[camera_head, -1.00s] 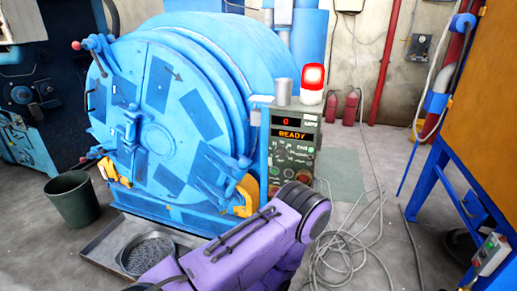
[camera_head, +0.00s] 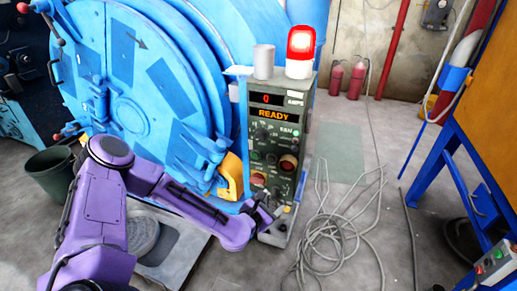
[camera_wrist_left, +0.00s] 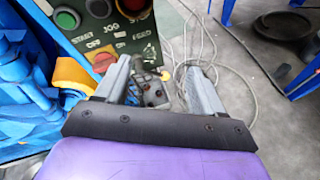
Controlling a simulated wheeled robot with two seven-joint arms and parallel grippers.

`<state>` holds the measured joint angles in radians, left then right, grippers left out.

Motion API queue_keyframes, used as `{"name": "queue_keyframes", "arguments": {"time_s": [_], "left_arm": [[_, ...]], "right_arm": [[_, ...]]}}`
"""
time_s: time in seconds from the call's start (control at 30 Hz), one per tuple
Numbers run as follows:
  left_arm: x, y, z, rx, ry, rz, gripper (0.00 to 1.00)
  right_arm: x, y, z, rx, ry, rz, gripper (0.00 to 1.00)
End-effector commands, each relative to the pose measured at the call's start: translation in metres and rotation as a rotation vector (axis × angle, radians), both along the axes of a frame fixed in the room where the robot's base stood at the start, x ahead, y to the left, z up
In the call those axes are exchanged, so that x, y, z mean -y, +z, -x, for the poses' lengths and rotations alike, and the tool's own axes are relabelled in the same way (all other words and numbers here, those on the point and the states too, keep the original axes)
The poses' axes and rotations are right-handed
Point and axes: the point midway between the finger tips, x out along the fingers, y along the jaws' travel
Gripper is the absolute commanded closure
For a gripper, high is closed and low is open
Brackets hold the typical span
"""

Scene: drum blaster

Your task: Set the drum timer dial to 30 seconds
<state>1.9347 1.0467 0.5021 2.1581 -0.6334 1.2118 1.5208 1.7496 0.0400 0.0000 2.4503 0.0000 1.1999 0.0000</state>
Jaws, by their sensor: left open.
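The drum's control box (camera_head: 282,120) stands beside the blue drum (camera_head: 135,80). Its displays show a red 0 and an orange READY (camera_head: 274,114). Several small knobs and buttons (camera_head: 270,145) cover its front; which one is the timer dial is too small to tell. My left gripper (camera_head: 270,210) is low in front of the box, its fingers partly hidden by my purple wrist. In the left wrist view the two fingers (camera_wrist_left: 158,68) are spread and empty. Behind them is the box's lower panel (camera_wrist_left: 113,35), with a green button, red controls and START, JOG, ON, OFF labels.
A red warning lamp (camera_head: 300,48) and a grey cylinder (camera_head: 263,61) stand on the box. Loose grey cable (camera_head: 335,235) lies right of it. A metal tray (camera_head: 180,250) is below the drum. A blue stand (camera_head: 450,160) is at the right.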

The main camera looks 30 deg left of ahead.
Motion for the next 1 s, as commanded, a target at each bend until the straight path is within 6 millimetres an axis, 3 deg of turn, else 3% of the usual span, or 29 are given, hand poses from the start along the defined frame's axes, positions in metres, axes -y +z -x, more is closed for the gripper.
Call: {"name": "queue_keyframes", "arguments": {"time_s": [0.03, 0.1, 0.23, 0.37, 0.73, 1.0], "left_arm": [[-0.034, 0.028, -0.019, 0.114, 0.113, 0.145, 0.32], [-0.071, 0.064, -0.034, 0.248, 0.212, 0.310, 0.32], [-0.110, 0.099, -0.043, 0.388, 0.294, 0.474, 0.32], [-0.119, 0.106, -0.056, 0.412, 0.304, 0.501, 0.32], [-0.135, 0.105, -0.132, 0.407, 0.302, 0.500, 0.32], [-0.139, 0.104, -0.146, 0.406, 0.303, 0.504, 0.32]], "right_arm": [[0.000, -0.005, 0.000, 0.000, 0.000, 0.000, 0.57], [0.000, -0.006, 0.000, 0.000, 0.000, 0.000, 0.57], [0.000, -0.007, 0.000, 0.001, 0.000, 0.001, 0.57], [0.000, -0.005, 0.000, 0.001, 0.000, 0.001, 0.57], [0.000, 0.003, 0.000, 0.001, 0.000, 0.001, 0.57], [0.000, 0.003, 0.000, 0.001, 0.000, 0.001, 0.57]]}}
